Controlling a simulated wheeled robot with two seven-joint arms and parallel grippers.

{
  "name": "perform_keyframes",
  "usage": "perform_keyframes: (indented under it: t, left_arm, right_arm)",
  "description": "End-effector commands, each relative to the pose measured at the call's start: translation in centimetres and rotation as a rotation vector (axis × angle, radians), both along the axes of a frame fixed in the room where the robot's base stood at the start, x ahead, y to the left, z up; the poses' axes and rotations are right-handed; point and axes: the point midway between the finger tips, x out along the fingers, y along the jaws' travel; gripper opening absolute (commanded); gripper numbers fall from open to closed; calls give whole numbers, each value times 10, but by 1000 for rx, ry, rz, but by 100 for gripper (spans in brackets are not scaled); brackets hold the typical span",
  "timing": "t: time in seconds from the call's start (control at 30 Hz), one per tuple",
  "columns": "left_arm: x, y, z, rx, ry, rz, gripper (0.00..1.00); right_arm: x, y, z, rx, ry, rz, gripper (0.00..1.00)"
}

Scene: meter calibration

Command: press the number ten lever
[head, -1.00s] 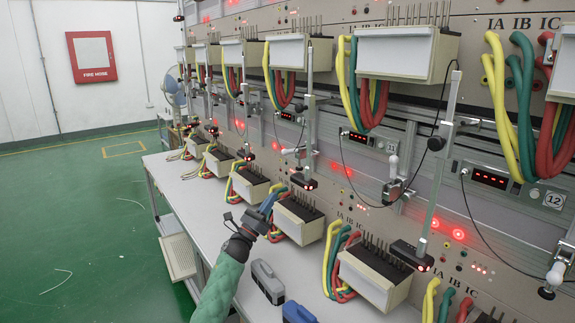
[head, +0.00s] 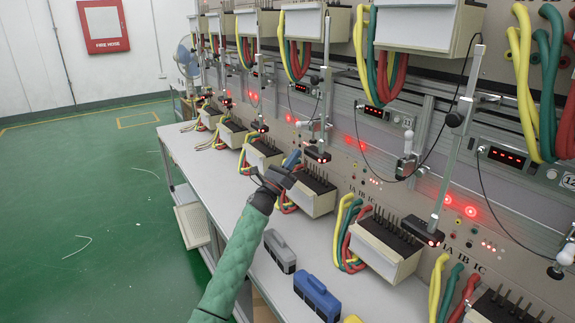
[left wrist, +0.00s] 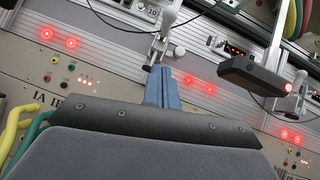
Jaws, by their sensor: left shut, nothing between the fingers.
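My left gripper (head: 291,160) is shut and empty, with its blue fingers pointing at the meter rack above the bench. In the left wrist view the closed fingers (left wrist: 161,86) are just below a pale lever (left wrist: 157,48) on the silver rail; I cannot tell whether they touch it. In the head view a small white lever (head: 304,125) is on the rail above and beyond the gripper, partly behind a vertical rod. Another white-handled lever (head: 405,166) stands further right. My right gripper is not in view.
Terminal boxes (head: 383,248) with coloured cables line the bench. Grey (head: 280,250) and blue (head: 317,297) blocks lie in front.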

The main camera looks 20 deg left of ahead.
Motion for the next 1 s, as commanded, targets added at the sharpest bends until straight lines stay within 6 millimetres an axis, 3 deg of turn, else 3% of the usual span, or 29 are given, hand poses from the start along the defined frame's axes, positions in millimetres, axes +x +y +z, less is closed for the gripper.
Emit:
perform_keyframes:
  t: [0.2, 0.5, 1.0]
  left_arm:
    - [27, -14, 26, 1, 0, 1, 0]
    - [32, -9, 58, 1, 0, 1, 0]
    - [33, -9, 62, 1, 1, 1, 0]
  right_arm:
    - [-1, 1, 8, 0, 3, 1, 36]
    - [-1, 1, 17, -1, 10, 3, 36]
    - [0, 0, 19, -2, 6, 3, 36]
